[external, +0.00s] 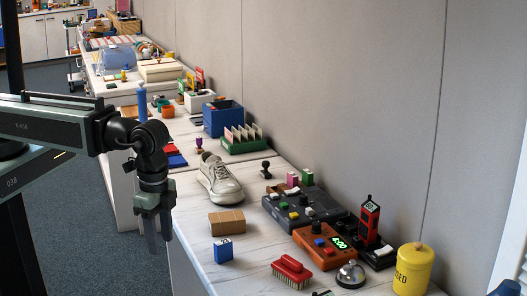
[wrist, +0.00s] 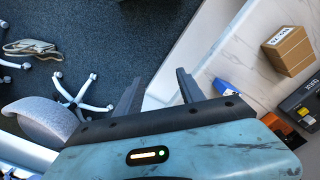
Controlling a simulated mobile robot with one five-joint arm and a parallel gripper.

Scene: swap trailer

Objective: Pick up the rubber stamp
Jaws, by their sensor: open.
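A small dark object with a round knob on a flat base (external: 266,168), which looks like the rubber stamp, stands upright on the white counter in the external view. It is right of the grey shoe and behind the dark control panel. I cannot make it out in the wrist view. My gripper (external: 157,228) hangs pointing down off the counter's left edge, well to the left of and nearer than the stamp. Its two fingers are apart with nothing between them. In the wrist view the open fingers (wrist: 157,92) point over the floor and the counter edge.
Near my gripper on the counter (external: 190,262) are a cardboard box (external: 226,221), a blue box (external: 222,251) and a red brush (external: 291,272). The shoe (external: 220,178), control panel (external: 303,208) and green rack (external: 242,140) surround the stamp. A wall runs along the right.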

